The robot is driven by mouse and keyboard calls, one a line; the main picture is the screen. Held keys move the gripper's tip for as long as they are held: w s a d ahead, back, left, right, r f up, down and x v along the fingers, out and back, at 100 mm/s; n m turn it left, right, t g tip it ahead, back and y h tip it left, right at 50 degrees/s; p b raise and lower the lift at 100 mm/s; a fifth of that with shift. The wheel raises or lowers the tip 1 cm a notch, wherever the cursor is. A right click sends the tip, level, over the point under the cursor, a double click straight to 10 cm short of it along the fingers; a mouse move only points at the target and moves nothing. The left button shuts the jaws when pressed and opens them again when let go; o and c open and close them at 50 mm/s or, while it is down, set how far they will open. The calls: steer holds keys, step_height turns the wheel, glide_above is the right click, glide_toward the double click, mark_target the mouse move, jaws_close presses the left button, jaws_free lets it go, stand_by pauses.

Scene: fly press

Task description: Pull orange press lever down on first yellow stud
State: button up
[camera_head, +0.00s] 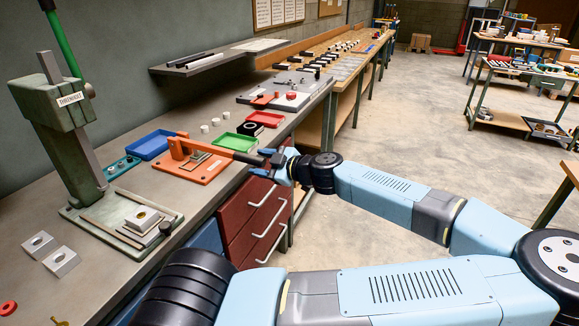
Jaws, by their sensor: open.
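The orange press (190,170) is a flat orange plate on the bench with an upright bracket at its back left. A small pale block (197,161) sits on the plate below the lever. I cannot make out a yellow stud there.
A green fly press (62,115) with a green lever stands at left. A blue tray (150,145), a green tray (232,141) and a red tray (267,118) lie around the orange press. White blocks (62,261) lie at the front left. Red drawers (262,215) are below the bench edge.

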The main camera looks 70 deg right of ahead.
steer(key=v, duration=1.1)
steer(key=shift+s, duration=0.25)
